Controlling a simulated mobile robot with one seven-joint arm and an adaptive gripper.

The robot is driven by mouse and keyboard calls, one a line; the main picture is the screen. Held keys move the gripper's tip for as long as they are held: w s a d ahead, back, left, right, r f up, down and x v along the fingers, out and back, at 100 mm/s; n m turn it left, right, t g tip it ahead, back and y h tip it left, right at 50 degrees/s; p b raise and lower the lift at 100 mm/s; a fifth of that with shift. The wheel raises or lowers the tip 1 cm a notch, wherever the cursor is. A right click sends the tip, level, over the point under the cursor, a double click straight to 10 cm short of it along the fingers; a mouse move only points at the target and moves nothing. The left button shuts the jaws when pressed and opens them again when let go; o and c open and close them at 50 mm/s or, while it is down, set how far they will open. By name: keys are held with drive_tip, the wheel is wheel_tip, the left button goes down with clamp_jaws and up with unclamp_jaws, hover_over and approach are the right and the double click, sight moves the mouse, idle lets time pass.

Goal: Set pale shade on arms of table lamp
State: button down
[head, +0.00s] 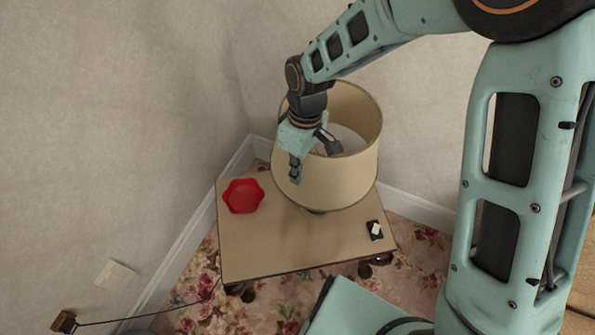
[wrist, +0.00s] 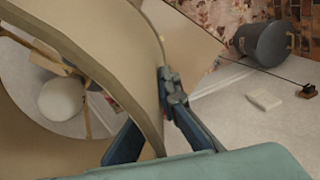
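The pale shade (head: 325,185) is a wide beige drum, open at the top, above the small wooden table. A dark foot (head: 317,211) shows just under its lower edge. In the wrist view, a white round bulb (wrist: 62,98) and pale wooden bars (wrist: 88,118) of the lamp show inside the shade (wrist: 110,40). Whether the shade rests on the lamp's arms is hidden. My gripper (head: 313,160) is at the near rim, fingers spread, one outside the wall and one inside. In the wrist view, my gripper (wrist: 148,108) straddles the wall.
A red scalloped bowl (head: 243,196) sits on the table (head: 275,255) at left, and a small black-and-white item (head: 375,230) at right. Walls meet close behind. In the wrist view, a dark bin (wrist: 262,44) and a cord lie on the floor side.

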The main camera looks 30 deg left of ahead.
drive_tip(key=shift+f, duration=0.2)
drive_tip(key=c, duration=2.1)
unclamp_jaws()
drive_tip(key=r, duration=0.4)
drive_tip(key=w+r, duration=0.1)
drive_tip(key=r, duration=0.7)
drive_tip(key=shift+w, duration=0.35)
drive_tip(key=o, duration=0.6)
